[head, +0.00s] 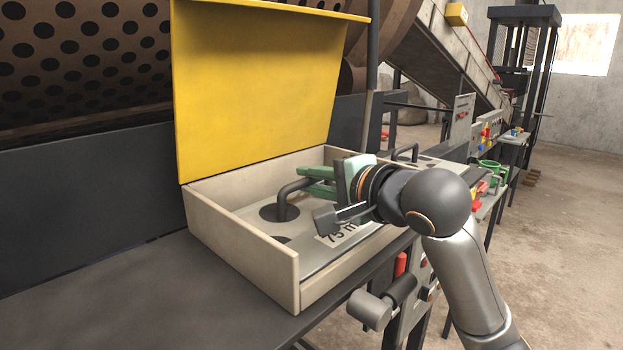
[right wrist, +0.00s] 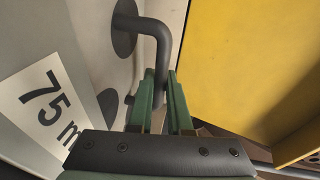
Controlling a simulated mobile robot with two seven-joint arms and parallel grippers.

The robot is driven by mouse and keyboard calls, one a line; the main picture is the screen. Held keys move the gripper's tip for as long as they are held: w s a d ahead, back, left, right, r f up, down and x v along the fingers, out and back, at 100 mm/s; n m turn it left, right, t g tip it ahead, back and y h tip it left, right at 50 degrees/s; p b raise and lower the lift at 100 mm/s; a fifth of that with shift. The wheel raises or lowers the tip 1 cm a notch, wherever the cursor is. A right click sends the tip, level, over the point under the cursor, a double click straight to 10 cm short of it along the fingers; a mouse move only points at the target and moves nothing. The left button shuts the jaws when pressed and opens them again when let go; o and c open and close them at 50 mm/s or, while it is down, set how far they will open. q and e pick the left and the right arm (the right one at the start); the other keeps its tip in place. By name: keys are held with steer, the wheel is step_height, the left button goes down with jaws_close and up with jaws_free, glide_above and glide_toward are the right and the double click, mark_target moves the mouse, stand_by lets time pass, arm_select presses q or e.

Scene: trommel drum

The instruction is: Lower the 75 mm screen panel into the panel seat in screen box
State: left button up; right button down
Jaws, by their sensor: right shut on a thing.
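The screen box (head: 240,245) is a beige open box on the bench, its yellow lid (head: 255,90) raised at the back. The grey 75 mm screen panel (head: 300,232), with dark round holes and a white "75 m" label, lies within the box walls. I cannot tell whether it rests on the panel seat, which is hidden beneath it. My right gripper (head: 315,182) has green fingers shut on the panel's dark bent handle (head: 283,203). The right wrist view shows the handle (right wrist: 150,30) between the fingertips (right wrist: 163,85) and the panel (right wrist: 90,35) at left. My left gripper is not in view.
A perforated brown drum (head: 90,60) stands behind a dark wall panel at left. The dark bench top (head: 150,300) is clear at front left. At right are green mugs (head: 488,172) and small coloured parts on further stands. The concrete floor (head: 560,240) at right is open.

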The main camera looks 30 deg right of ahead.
steer(key=shift+f, duration=0.2)
stand_by(0.3)
steer(key=c, duration=0.9)
jaws_free()
steer(key=shift+o, duration=0.7)
steer(key=shift+f, duration=0.15)
